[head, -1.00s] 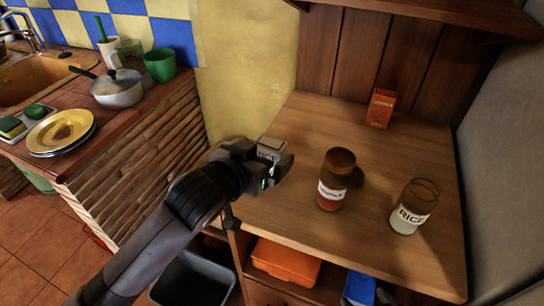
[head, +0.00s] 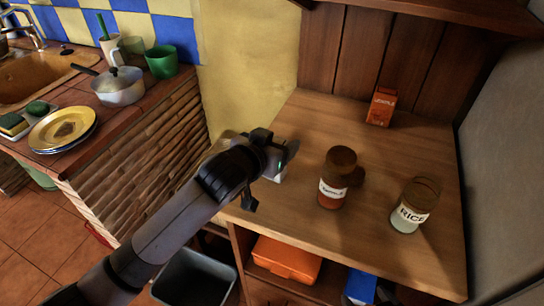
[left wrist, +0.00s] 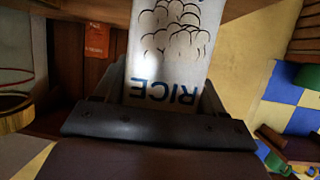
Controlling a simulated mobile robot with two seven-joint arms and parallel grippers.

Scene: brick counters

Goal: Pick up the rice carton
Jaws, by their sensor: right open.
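The white rice carton (left wrist: 168,45) fills the middle of the left wrist view, its RICE lettering upside down there. In the head view only a small pale part of the carton (head: 279,176) shows beside my left gripper (head: 276,152), over the counter's left end. The fingers of my left gripper lie against both sides of the carton and are shut on it. My gripper hides most of the carton in the head view, and I cannot tell whether its base touches the counter. A dark part of my right gripper (head: 385,294) shows at the bottom edge, open.
On the wooden counter (head: 310,130) stand a lentils jar (head: 333,190), a glass RICE jar (head: 408,217) and an orange carton (head: 381,106) near the back. An orange bin (head: 286,261) and a blue box (head: 360,286) are below.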

